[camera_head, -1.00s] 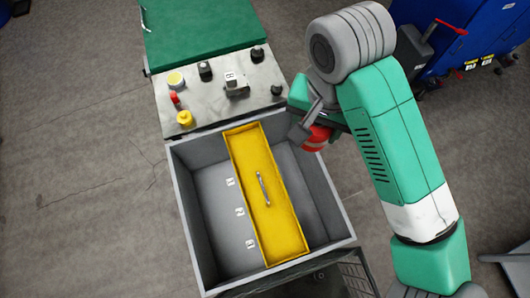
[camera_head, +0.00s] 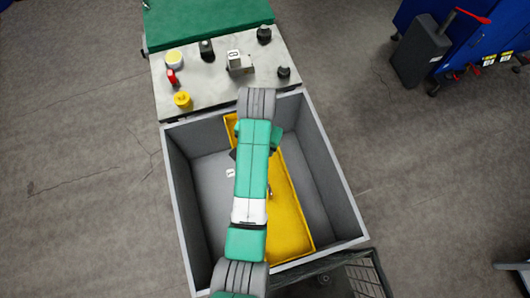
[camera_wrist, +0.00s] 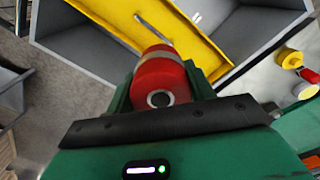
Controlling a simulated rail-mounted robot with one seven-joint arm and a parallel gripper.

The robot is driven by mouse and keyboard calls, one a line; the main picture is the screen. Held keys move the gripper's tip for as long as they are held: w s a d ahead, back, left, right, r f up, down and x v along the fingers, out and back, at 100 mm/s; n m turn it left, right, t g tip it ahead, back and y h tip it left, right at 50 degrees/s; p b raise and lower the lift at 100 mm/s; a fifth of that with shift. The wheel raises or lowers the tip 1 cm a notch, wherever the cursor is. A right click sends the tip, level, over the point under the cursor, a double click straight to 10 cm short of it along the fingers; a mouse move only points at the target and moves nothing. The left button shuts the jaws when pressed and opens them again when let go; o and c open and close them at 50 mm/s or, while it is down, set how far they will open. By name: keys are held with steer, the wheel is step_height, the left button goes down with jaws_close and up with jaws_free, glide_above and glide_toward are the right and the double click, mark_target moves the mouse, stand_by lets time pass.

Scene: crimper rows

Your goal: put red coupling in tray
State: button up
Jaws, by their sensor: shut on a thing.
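My gripper (camera_wrist: 160,72) is shut on the red coupling (camera_wrist: 158,82), a short red cylinder with a tan band and a hole in its end, seen in the wrist view. In the head view my arm hides the coupling and most of the gripper. The yellow tray (camera_head: 292,222) is long and narrow, with raised edges and a metal handle. It lies inside the grey bin, and my arm covers part of it. In the wrist view the tray (camera_wrist: 108,22) shows beyond the coupling; I cannot tell the height between them.
The grey bin (camera_head: 183,215) has open floor on both sides of the tray. A metal panel (camera_head: 212,83) behind it carries several upright knobs and small parts, including yellow, red and black ones. A wire basket (camera_head: 365,272) stands at the front right.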

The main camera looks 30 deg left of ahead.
steer(key=s+d+f+b, duration=0.1)
steer(key=s+f, duration=0.4)
steer(key=f, duration=0.5)
steer(key=shift+d+f+b, duration=0.25)
steer(key=shift+d+b, duration=0.1)
steer(key=shift+d, duration=0.55)
steer(key=shift+n, duration=0.5)
steer(key=s+d+f, duration=0.1)
steer(key=s+f, duration=0.1)
steer(key=s+d+f+b, duration=0.1)
steer(key=d+f, duration=0.1)
steer(key=f, duration=0.1)
steer(key=s+d+f, duration=0.2)
steer(key=f, duration=0.1)
steer(key=shift+s+f, duration=0.15)
steer(key=shift+s, duration=0.2)
step_height(320, 180, down, 10)
steer(key=shift+w+r+b, duration=0.1)
steer(key=shift+b, duration=1.1)
steer(key=shift+f, duration=0.25)
steer(key=o, duration=1.1)
steer(key=shift+o, duration=0.2)
step_height(320, 180, up, 12)
steer(key=p, duration=0.2)
steer(key=shift+r, duration=0.25)
